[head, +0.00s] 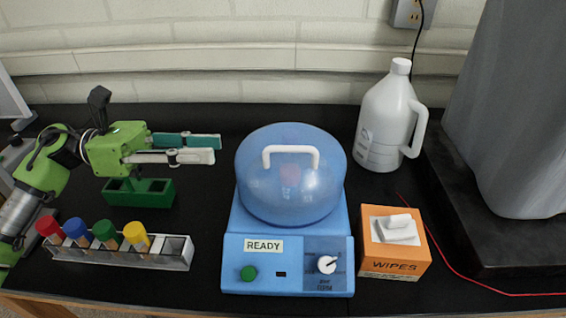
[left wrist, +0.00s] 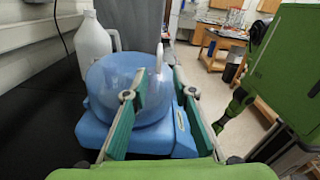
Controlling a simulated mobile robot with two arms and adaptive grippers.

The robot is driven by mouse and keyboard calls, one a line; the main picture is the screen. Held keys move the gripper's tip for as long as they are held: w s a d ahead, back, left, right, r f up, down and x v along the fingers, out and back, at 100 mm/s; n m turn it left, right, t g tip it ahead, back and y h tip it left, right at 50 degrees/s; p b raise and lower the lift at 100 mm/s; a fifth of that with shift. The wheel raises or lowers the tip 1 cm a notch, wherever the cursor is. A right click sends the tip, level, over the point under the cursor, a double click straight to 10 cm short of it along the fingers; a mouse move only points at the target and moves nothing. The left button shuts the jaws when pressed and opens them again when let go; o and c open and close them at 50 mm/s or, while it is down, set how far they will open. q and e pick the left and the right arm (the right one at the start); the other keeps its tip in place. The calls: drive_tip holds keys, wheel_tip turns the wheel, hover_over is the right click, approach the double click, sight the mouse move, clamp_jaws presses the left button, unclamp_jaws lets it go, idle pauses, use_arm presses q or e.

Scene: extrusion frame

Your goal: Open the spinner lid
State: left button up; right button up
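The spinner (head: 290,240) is a blue bench unit with a READY label, a green button and a white dial. Its translucent blue domed lid (head: 265,190) sits closed on top, with a white arched handle (head: 291,150). My left gripper (head: 217,149) is left of the lid, its fingers pointing right towards it, apart from it and empty. In the left wrist view the lid (left wrist: 105,85) and the upright handle (left wrist: 159,57) show ahead, with the handle between the open fingers in the picture. My right gripper is out of view.
A rack (head: 180,253) with several colour-capped tubes stands front left. A white jug (head: 380,125) stands back right, an orange wipes box (head: 395,262) right of the spinner. A grey bulky object (head: 510,120) fills the far right.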

sight(283, 150)
use_arm(q)
drive_tip(key=d+p, duration=0.5)
drive_tip(key=d, duration=0.8)
drive_tip(key=shift+r+p, duration=0.15)
drive_tip(key=shift+p, duration=0.15)
drive_tip(key=shift+d, duration=0.3)
clamp_jaws()
